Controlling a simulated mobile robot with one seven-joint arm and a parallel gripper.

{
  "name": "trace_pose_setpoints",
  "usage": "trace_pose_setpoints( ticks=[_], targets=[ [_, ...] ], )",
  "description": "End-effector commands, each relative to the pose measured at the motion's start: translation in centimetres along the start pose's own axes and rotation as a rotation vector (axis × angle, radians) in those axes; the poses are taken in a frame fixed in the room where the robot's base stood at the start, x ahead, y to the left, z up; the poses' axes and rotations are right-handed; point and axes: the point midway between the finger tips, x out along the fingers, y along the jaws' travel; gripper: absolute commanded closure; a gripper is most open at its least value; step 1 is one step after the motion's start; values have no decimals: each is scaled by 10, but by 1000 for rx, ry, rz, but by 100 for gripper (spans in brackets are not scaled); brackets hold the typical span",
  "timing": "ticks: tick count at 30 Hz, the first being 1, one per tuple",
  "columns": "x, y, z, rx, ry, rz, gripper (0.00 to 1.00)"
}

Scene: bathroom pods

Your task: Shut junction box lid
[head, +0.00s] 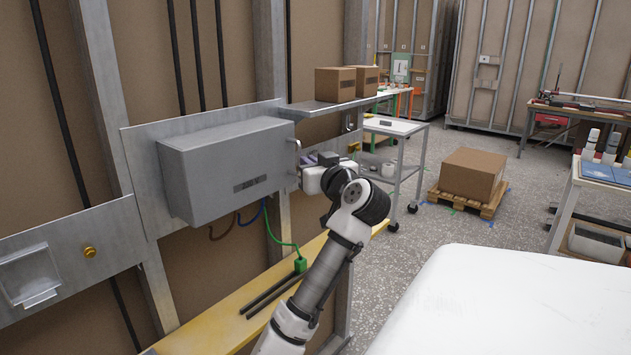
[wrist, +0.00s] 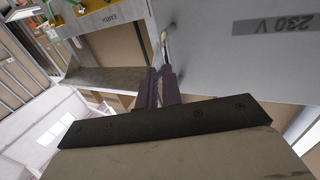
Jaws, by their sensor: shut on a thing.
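The grey junction box (head: 215,170) is mounted on a metal plate on the left wall. Its lid (head: 240,180) is the front face with a dark label, and no gap shows around it from here. In the wrist view the lid (wrist: 240,75) fills the upper right, with an upside-down "230 V" label. A slim metal handle (head: 298,150) stands at the box's right edge. My gripper (head: 303,162) is at this handle, beside the box's right side. In the wrist view its dark fingers (wrist: 161,78) are close together, shut on the handle (wrist: 164,45). Their exact contact is partly hidden.
A shelf (head: 335,106) with cardboard boxes juts out right of the junction box. Below is a yellow ledge (head: 220,318) with dark rods and a green plug (head: 300,264). A wheeled cart (head: 405,160) and a pallet with a carton (head: 472,174) stand farther right.

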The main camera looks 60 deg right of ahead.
Motion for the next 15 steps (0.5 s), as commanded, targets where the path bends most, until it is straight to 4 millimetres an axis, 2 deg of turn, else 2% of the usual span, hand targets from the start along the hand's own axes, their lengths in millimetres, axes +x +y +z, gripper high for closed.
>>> trace_pose_setpoints(
  ticks=[1,8,11,15],
  targets=[
    [5,-6,-9,-5,15,-7,100],
    [4,-8,-10,-6,17,-11,100],
    [-4,-8,-10,-7,20,-10,100],
    [-30,-5,-6,-8,16,-4,100]
  ],
)
